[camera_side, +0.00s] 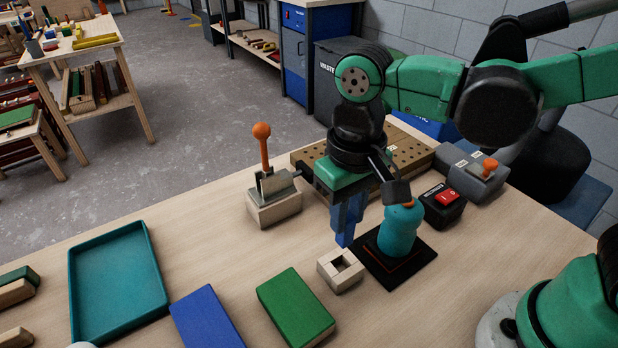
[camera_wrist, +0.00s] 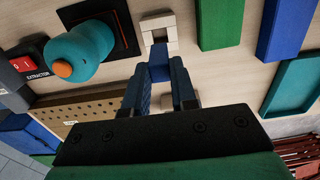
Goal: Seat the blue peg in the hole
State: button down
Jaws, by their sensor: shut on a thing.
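My gripper (camera_side: 348,208) points down over the table, its blue fingers shut on the blue peg (camera_wrist: 159,65). In the side view the peg blends with the fingers, and its lower end is near the far edge of the hole block. The small pale wooden block (camera_side: 324,271) has a square hole in its top and stands on the table. In the wrist view the block (camera_wrist: 147,25) lies just beyond the peg. The peg appears above and beside the block, not in the hole; the exact gap cannot be told.
A teal bottle-like object (camera_side: 397,236) with an orange top stands on a black pad close right of the block. Green (camera_side: 296,308) and blue (camera_side: 206,320) battens and a teal tray (camera_side: 116,278) lie left. An orange-knobbed lever (camera_side: 262,145) and perforated board (camera_side: 408,146) stand behind.

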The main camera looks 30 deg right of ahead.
jog(key=shift+w, duration=0.1)
dwell(0.3)
jog(key=w+d+r, duration=0.3)
jog(key=w+r, duration=0.1)
jog(key=w, duration=0.2)
jog(key=w+d+r, duration=0.3)
jog(key=w+r, duration=0.1)
jog(key=w, duration=0.3)
jog(key=w+d+r, duration=0.2)
jog(key=d+r, duration=0.1)
jog(key=d, duration=0.3)
jog(key=w+d+r, duration=0.2)
jog(key=d+r, duration=0.1)
jog(key=d, duration=0.4)
notch_tip(320, 180, down, 20)
jog(key=shift+s+a+r, duration=0.1)
jog(key=shift+a, duration=0.05)
